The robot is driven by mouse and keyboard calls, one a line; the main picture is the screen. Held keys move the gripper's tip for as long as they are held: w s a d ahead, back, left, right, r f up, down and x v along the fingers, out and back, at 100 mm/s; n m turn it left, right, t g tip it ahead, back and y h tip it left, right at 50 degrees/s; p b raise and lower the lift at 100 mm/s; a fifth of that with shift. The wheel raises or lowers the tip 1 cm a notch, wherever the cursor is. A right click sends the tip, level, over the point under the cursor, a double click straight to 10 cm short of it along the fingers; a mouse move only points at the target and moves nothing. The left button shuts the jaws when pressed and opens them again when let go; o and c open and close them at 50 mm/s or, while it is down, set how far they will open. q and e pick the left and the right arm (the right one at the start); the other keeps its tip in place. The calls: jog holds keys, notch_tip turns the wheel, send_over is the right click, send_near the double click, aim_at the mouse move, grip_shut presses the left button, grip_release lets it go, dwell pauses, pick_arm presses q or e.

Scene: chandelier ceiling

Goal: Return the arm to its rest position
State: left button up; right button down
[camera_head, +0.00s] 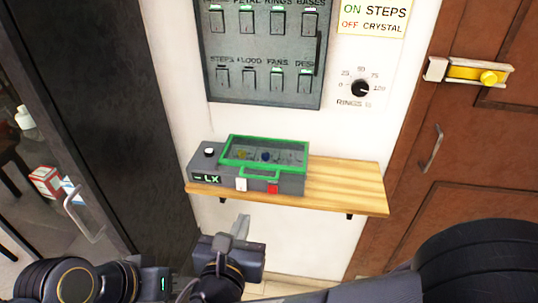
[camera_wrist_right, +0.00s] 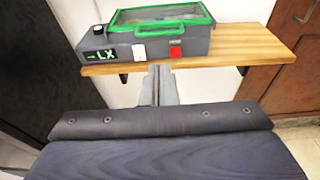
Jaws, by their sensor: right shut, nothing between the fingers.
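My right gripper (camera_head: 243,226) is in front of and below the wooden shelf in the head view. Its arm comes in from the lower right. In the right wrist view its two grey fingers (camera_wrist_right: 159,86) are together, with nothing between them. They point toward the shelf and the grey box with a green-framed clear lid (camera_head: 262,165), apart from both as far as I can tell. The box also shows in the wrist view (camera_wrist_right: 150,45). Dark parts of my left arm (camera_head: 75,280) show at the lower left. I see no left fingers there.
The wooden shelf (camera_head: 345,190) juts from the white wall at box height. Above it are a switch panel (camera_head: 262,60) and a dial (camera_head: 360,88). A brown door with a yellow latch (camera_head: 478,73) stands right. A dark panel (camera_head: 110,100) and glass-fronted cabinet are left.

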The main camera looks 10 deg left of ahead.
jog(key=w+d+f+m+g+h, duration=0.15)
jog(key=d+m+g, duration=0.25)
jog(key=d+m, duration=0.5)
jog(key=d+f+m+g+h, duration=0.25)
jog(key=d+m+g, duration=0.25)
jog(key=d, duration=0.9)
jog(key=s+d+m+y, duration=0.4)
jog(key=s+m, duration=0.2)
jog(key=m, duration=0.5)
jog(key=s+d+m+g+y, duration=0.1)
jog(key=s+d+m+y, duration=0.2)
jog(key=m, duration=0.9)
jog(key=s+y, duration=0.1)
jog(key=s, duration=0.2)
jog(key=shift+s+d+f, duration=0.15)
jog(key=shift+d+f, duration=0.2)
